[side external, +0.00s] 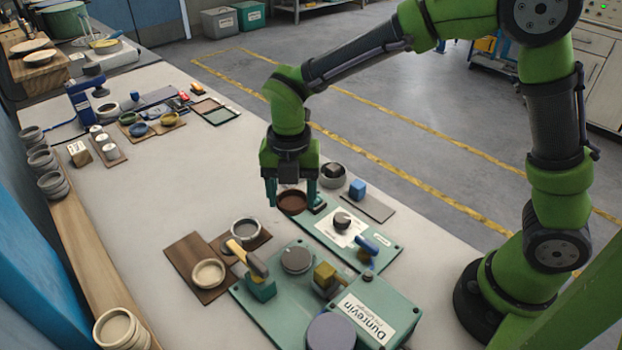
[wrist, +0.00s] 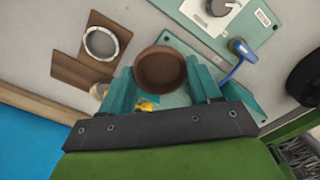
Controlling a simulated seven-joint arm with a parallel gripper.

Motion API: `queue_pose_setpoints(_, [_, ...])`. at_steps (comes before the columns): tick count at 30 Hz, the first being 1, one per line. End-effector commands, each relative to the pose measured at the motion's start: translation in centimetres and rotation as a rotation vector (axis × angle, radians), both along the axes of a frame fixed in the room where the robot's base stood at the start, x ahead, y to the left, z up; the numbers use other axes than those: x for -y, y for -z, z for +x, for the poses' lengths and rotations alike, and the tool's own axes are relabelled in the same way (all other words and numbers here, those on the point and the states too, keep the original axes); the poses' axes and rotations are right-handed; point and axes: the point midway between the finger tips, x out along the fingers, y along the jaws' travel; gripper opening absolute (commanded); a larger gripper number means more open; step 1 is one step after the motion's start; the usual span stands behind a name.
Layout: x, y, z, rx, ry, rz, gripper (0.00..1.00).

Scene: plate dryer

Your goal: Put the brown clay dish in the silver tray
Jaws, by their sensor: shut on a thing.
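The brown clay dish (side external: 292,203) is round and shallow, and it is held between the two teal fingers of my gripper (side external: 292,197). In the wrist view the dish (wrist: 160,72) shows its open top, roughly level, with a finger at each side. The dish is near the far left corner of the teal panel; its exact height above the table is hard to tell. A round silver-grey tray (side external: 245,230) sits on a brown board, left of and nearer than my gripper. It also shows at the upper left of the wrist view (wrist: 102,43).
A cream dish (side external: 208,274) sits on another brown board (side external: 184,249). The teal machine (side external: 350,310) with knobs and a yellow-handled lever fills the table's near part. The table's left middle is clear.

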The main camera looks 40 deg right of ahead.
Motion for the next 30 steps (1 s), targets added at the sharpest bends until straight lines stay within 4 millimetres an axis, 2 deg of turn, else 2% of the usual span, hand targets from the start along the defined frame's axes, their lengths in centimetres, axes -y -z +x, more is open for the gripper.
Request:
queue_pose_setpoints(1, [1.3, 0.6, 1.9, -0.001, 0.112, -0.001, 0.32])
queue_pose_setpoints(6, [5.5, 2.2, 7.5, 0.000, 0.595, -0.001, 0.32])
queue_pose_setpoints(9, [8.0, 2.8, 10.2, 0.000, 0.897, -0.001, 0.32])
queue_pose_setpoints(15, [12.4, 3.7, 14.4, 0.001, 1.490, -0.001, 0.32])
queue_pose_setpoints(19, [14.2, 3.6, 16.3, 0.002, 1.834, 0.001, 0.32])
queue_pose_setpoints(24, [14.6, 2.6, 17.7, 0.002, 2.158, 0.002, 0.32])
queue_pose_setpoints(30, [14.4, 2.3, 17.5, 0.000, 2.323, -0.001, 0.32])
